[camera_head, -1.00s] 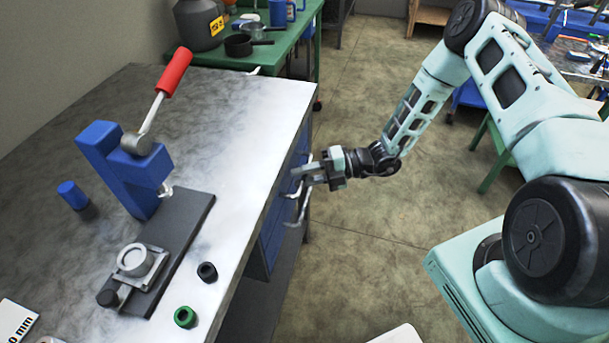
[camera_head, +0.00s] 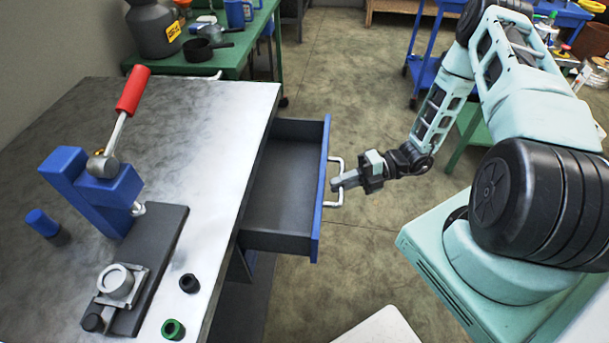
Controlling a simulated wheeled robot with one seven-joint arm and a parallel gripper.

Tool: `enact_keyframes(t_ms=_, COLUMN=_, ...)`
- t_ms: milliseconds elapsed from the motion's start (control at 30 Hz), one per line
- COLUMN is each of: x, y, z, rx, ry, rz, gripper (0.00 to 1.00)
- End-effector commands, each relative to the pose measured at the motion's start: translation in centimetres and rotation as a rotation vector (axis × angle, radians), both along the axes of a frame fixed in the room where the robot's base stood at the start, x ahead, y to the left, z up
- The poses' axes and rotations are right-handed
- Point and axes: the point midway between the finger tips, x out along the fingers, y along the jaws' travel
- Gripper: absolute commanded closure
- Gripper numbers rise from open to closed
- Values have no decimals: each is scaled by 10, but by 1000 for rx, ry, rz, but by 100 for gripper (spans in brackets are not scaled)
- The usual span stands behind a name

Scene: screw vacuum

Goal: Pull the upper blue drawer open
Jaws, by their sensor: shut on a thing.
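The upper blue drawer (camera_head: 320,200) stands well out from the side of the metal-topped workbench. Its dark grey inside (camera_head: 285,180) looks empty. A silvery bar handle (camera_head: 340,162) is on its front face. My gripper (camera_head: 345,181) is shut on this handle, reaching it from the right. The fingers cover part of the handle.
On the workbench (camera_head: 195,130) stand a blue lever press (camera_head: 90,185) with a red handle, a blue cylinder (camera_head: 43,224), and black (camera_head: 189,283) and green rings (camera_head: 173,329). A green table (camera_head: 235,62) stands behind. Floor (camera_head: 375,110) is free beyond the drawer.

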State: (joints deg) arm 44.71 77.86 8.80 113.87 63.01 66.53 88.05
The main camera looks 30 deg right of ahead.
Motion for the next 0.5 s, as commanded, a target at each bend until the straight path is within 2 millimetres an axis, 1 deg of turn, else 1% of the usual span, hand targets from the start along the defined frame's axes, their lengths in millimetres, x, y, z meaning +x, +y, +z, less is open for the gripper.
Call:
enact_keyframes(t_ms=33, x=-11, y=-17, z=0, rx=-2, ry=1, rz=-7, gripper=100)
enact_keyframes(t_ms=200, x=-47, y=-66, z=-1, rx=-3, ry=1, rz=-5, gripper=100)
enact_keyframes(t_ms=400, x=-86, y=-120, z=-2, rx=-4, ry=0, rz=-4, gripper=100)
enact_keyframes(t_ms=500, x=-103, y=-142, z=-3, rx=-2, ry=0, rz=-3, gripper=100)
